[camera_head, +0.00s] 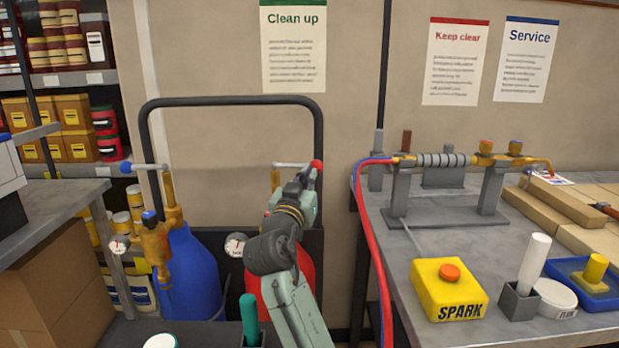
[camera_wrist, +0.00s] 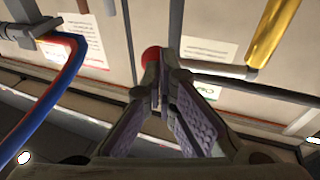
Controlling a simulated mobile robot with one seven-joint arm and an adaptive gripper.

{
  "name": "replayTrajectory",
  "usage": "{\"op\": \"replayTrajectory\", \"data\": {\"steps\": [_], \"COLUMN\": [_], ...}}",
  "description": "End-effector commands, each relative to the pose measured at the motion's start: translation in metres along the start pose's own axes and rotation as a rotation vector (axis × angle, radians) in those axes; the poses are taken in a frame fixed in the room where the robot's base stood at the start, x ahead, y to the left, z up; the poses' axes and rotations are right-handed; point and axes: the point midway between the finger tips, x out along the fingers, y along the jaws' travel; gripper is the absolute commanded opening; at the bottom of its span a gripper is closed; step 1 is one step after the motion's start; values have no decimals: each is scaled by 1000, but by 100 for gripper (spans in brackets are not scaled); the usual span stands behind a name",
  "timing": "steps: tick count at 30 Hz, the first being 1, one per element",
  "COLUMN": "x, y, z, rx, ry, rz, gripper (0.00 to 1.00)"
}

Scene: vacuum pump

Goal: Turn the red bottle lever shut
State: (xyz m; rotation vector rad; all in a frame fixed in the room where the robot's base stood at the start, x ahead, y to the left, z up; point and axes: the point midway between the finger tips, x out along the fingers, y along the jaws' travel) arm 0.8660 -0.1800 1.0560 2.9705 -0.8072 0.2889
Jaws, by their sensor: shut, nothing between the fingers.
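The red bottle (camera_head: 306,268) stands against the trolley frame, partly hidden behind my arm. Its lever is a pale horizontal bar (camera_head: 288,164) with a red ball knob (camera_head: 316,164) at the right end. My gripper (camera_head: 308,178) is just below the knob in the head view, its fingers hard to make out there. In the wrist view my gripper (camera_wrist: 158,85) has its fingertips together and empty. The red knob (camera_wrist: 150,55) shows just beyond the fingertips, partly covered by them. I cannot tell whether they touch it.
A blue bottle (camera_head: 192,272) with a blue-knobbed lever (camera_head: 127,167) stands to the left. The black trolley frame (camera_head: 232,101) rises behind both bottles. Red and blue hoses (camera_head: 374,240) hang by the right bench (camera_head: 402,285), which holds a yellow SPARK box (camera_head: 448,292).

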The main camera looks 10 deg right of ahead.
Motion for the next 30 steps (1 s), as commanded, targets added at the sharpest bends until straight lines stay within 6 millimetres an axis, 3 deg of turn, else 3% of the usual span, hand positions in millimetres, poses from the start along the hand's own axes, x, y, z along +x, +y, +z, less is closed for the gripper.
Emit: {"op": "replayTrajectory", "data": {"steps": [13,30], "x": [22,24], "y": [0,2], "z": [3,2], "rx": [15,12], "ry": [0,3], "rz": [-77,-74], "gripper": [0,0]}}
